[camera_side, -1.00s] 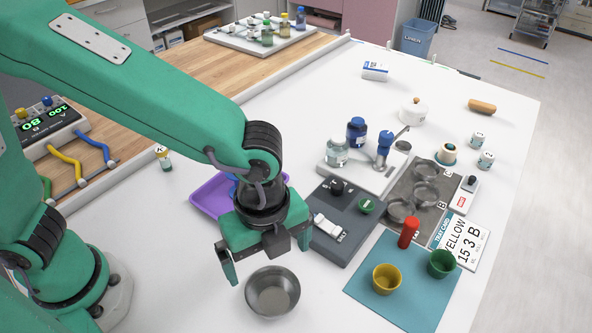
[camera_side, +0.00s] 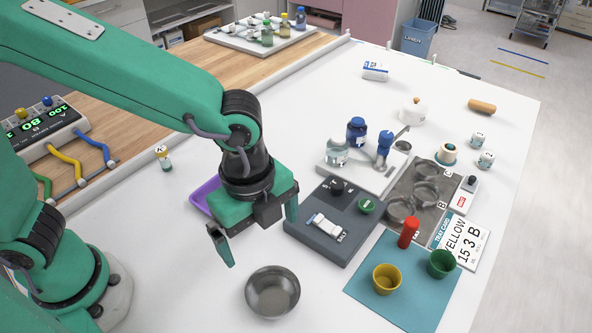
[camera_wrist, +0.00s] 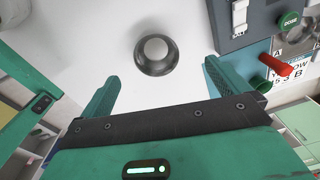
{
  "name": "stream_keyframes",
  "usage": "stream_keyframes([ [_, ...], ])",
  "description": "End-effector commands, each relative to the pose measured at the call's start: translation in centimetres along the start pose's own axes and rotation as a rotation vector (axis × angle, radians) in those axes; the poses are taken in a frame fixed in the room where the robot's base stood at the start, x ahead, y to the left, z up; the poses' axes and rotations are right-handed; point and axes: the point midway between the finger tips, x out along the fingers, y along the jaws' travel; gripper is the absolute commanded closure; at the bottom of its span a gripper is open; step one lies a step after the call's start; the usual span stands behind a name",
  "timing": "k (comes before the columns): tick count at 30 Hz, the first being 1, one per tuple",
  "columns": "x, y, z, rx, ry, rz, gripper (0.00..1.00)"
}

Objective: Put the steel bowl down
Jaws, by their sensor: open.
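The steel bowl (camera_side: 272,291) stands upright on the white table, near its front edge in the side view. It looks empty. In the wrist view the bowl (camera_wrist: 156,54) lies beyond the fingertips, roughly midway between them. My gripper (camera_side: 257,233) is open and empty, above and a little behind the bowl, with clear space between them. In the wrist view my two green fingers (camera_wrist: 160,78) are spread wide and touch nothing.
A dark grey tray (camera_side: 312,233) with small items lies right of my gripper. A purple tray (camera_side: 203,197) is partly hidden behind it. A blue mat (camera_side: 405,309) with a yellow cup (camera_side: 387,279) and a green cup (camera_side: 441,264) lies right of the bowl. Table left of the bowl is bare.

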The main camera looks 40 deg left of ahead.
Motion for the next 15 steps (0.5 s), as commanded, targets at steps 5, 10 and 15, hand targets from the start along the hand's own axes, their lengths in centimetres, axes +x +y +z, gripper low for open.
stream_keyframes([
  [5, -2.7, -0.8, 4.7, -0.283, 0.038, -0.067, 0.00],
  [10, -5.1, -0.5, 9.6, -0.596, 0.081, -0.137, 0.00],
  [15, -7.0, 0.6, 14.2, -0.906, 0.129, -0.210, 0.00],
])
